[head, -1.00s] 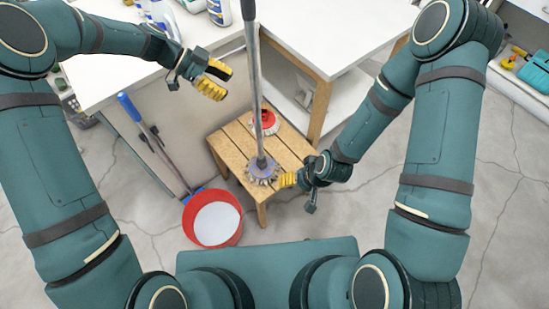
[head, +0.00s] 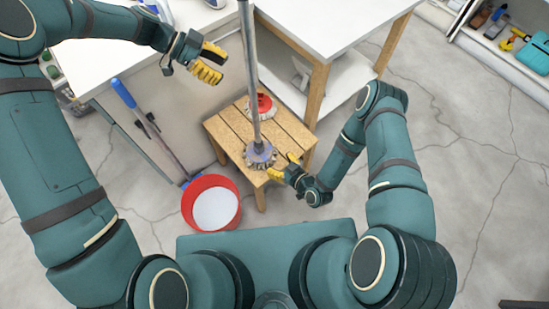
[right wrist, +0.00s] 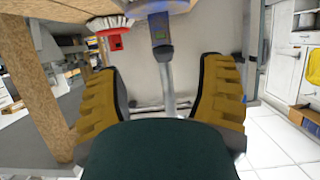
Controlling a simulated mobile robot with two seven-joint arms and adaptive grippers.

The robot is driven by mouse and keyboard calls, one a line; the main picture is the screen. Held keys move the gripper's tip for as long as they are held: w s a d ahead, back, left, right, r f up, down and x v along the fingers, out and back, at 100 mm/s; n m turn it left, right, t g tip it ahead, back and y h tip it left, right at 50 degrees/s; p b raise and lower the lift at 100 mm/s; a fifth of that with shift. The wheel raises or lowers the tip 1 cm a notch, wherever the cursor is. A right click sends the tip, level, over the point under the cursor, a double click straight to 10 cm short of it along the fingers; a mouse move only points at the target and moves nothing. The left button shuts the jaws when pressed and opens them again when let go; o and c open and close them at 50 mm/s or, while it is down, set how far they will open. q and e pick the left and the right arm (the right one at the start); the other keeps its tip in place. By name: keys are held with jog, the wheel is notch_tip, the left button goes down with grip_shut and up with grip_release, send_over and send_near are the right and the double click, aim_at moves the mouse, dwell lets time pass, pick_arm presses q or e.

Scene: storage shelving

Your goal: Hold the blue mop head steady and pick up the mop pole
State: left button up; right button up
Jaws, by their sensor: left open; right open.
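The blue mop head (head: 260,154), a bluish-purple disc with pale bristles, rests on the wooden stool (head: 225,133). The grey mop pole (head: 249,75) rises upright from its centre and leaves the head view at the top. My left gripper (head: 216,62) is open and empty, left of the pole and apart from it. My right gripper (head: 284,167) is open just right of the mop head, low by the stool's front edge. In the right wrist view, the pole's lower part (right wrist: 164,60) shows between the two yellow fingers; contact cannot be told.
A red brush (head: 264,104) lies behind the pole on the stool. A red bucket (head: 229,183) stands left of the stool, with a blue-handled tool (head: 124,93) leaning near it. A white table (head: 325,35) with wooden legs stands behind. The floor at right is clear.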

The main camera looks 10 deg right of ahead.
aim_at(262, 149)
jog(key=x, duration=1.3)
jog(key=shift+w+a, duration=0.2)
jog(key=shift+w, duration=0.05)
